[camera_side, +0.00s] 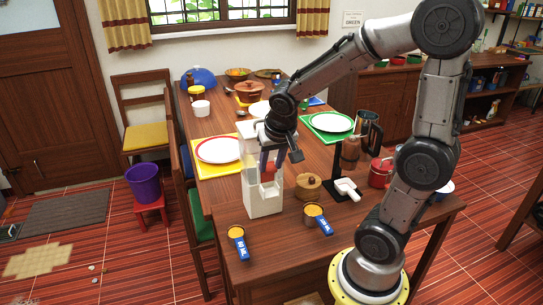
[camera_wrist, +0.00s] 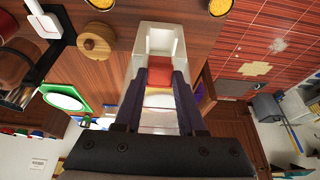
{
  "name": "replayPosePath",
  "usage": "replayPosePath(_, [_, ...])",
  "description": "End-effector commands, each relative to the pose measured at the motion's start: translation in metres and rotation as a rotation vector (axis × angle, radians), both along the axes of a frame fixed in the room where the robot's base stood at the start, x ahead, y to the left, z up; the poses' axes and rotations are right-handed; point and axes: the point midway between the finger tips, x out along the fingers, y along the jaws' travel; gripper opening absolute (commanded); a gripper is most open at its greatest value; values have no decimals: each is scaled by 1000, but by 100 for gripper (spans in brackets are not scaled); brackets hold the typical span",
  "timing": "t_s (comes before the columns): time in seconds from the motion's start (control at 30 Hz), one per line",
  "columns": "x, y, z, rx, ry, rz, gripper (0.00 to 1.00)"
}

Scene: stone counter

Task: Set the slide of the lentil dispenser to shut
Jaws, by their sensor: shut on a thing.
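The white lentil dispenser (camera_side: 264,199) stands upright on the wooden table, with an open bay low at its front. My gripper (camera_side: 269,162) is at its upper front, pointing down along it. In the wrist view the dispenser (camera_wrist: 178,42) lies beyond my fingertips (camera_wrist: 160,75). A red-orange part (camera_wrist: 160,71) shows between the fingers, which are closed on the slide. The fingers and wrist hide much of the slide, so I cannot tell its exact position.
Two blue-handled measuring cups with orange contents, one (camera_side: 237,238) and another (camera_side: 316,215), sit in front. A round wooden lidded pot (camera_side: 308,186) and a white scoop (camera_side: 346,189) stand close on the right. A plate on a yellow mat (camera_side: 218,149) is behind left.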

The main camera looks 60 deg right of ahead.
Motion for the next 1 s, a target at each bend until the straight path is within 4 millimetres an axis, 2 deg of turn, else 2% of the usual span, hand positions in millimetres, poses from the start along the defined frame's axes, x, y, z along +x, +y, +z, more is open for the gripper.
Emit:
replayPosePath(0.2, [-1,0,-4,3,7,1,0])
replayPosePath(0.23, [-1,0,-4,3,7,1,42])
replayPosePath(0.4, [-1,0,-3,2,6,1,70])
replayPosePath(0.77, [-1,1,2,1,3,1,70])
replayPosePath(0.87, [-3,4,13,0,-1,1,70])
replayPosePath(1.0, [-10,11,38,0,-3,3,70])
